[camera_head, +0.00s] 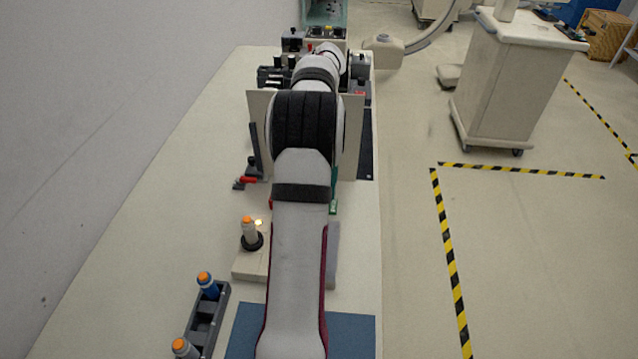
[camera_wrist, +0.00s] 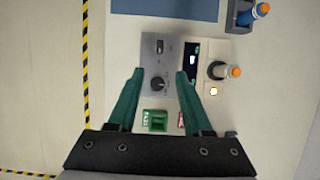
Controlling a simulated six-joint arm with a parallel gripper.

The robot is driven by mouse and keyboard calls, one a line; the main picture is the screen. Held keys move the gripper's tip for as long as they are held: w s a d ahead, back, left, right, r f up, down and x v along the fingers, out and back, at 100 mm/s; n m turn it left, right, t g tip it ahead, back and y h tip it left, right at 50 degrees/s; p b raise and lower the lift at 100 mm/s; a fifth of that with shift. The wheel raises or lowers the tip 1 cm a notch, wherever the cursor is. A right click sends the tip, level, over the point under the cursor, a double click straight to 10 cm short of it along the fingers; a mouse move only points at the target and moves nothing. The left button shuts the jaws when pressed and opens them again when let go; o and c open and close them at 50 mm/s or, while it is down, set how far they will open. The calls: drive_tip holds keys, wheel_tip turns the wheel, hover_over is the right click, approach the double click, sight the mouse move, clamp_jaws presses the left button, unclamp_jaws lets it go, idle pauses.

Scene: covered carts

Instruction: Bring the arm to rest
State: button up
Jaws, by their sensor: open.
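My gripper (camera_wrist: 160,74) shows in the wrist view with its two green fingers apart and nothing between them. It hangs over a grey panel (camera_wrist: 150,65) that carries a black knob and a small switch. A green block marked PASS (camera_wrist: 157,121) shows between the finger bases. A red piece is partly hidden by the right finger. In the head view my arm stretches away over the table (camera_head: 150,200), and its own links hide the gripper.
An orange-capped vial (camera_head: 249,231) stands upright in a black ring beside a small light. A dark rack (camera_head: 208,318) at front left holds orange-capped vials. A blue mat (camera_head: 240,332) lies at the front. Black equipment stands at the far end. The table's left side is clear.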

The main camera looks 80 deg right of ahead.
drive_tip(key=w+a+r+n+g+h, duration=0.1)
drive_tip(key=w+a+r+n, duration=0.2)
drive_tip(key=w+a, duration=0.7)
drive_tip(key=w+a+r+n+h, duration=0.1)
drive_tip(key=w+a+r+n, duration=0.2)
drive_tip(key=w+a, duration=0.65)
drive_tip(key=s+a+f+n, duration=0.2)
drive_tip(key=s+a+n, duration=0.1)
drive_tip(key=a, duration=0.9)
drive_tip(key=s+a+f+n, duration=0.2)
drive_tip(key=s+a, duration=0.3)
drive_tip(key=a, duration=0.7)
drive_tip(key=shift+a+n+t+h, duration=0.3)
drive_tip(key=shift+n+t+h, duration=0.1)
drive_tip(key=shift+n, duration=0.4)
